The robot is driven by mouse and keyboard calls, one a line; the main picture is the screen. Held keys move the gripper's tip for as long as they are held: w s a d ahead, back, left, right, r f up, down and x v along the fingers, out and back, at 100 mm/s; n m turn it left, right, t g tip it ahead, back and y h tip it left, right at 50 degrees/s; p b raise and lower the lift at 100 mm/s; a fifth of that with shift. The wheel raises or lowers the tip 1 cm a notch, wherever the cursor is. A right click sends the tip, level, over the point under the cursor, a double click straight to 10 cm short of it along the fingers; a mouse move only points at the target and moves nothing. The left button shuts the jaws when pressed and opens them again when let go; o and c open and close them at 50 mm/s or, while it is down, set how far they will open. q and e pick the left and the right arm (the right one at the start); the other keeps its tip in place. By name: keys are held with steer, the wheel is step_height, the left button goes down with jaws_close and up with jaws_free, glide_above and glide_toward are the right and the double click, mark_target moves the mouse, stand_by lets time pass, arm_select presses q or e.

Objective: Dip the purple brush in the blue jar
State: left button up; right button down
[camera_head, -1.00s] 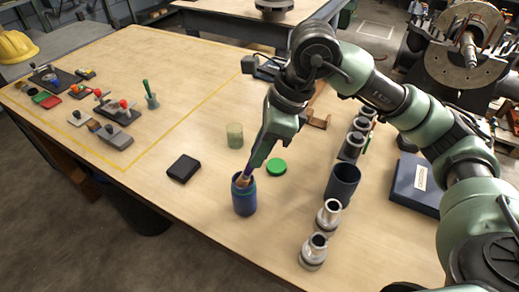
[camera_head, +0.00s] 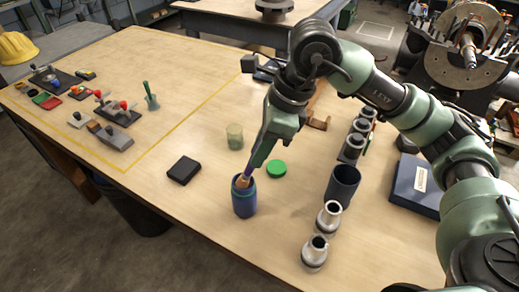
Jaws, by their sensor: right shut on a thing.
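The blue jar (camera_head: 244,199) stands upright and open on the wooden table, near its front edge. My right gripper (camera_head: 251,168) is just above the jar's mouth, pointing down, and is shut on the purple brush (camera_head: 245,180). Only a short part of the brush shows, with its tan lower end at the jar's opening. The lower tip is hidden, and I cannot tell how deep it sits in the jar. My left gripper is not in view.
A green lid (camera_head: 276,169) lies right of the jar, and a clear greenish cup (camera_head: 234,136) stands behind. A black box (camera_head: 183,169) is at left. A dark cup (camera_head: 342,185) and metal cylinders (camera_head: 314,252) stand at right. A blue case (camera_head: 414,187) lies beyond them.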

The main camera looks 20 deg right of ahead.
steer(key=shift+r+p, duration=1.65)
steer(key=shift+r, duration=1.55)
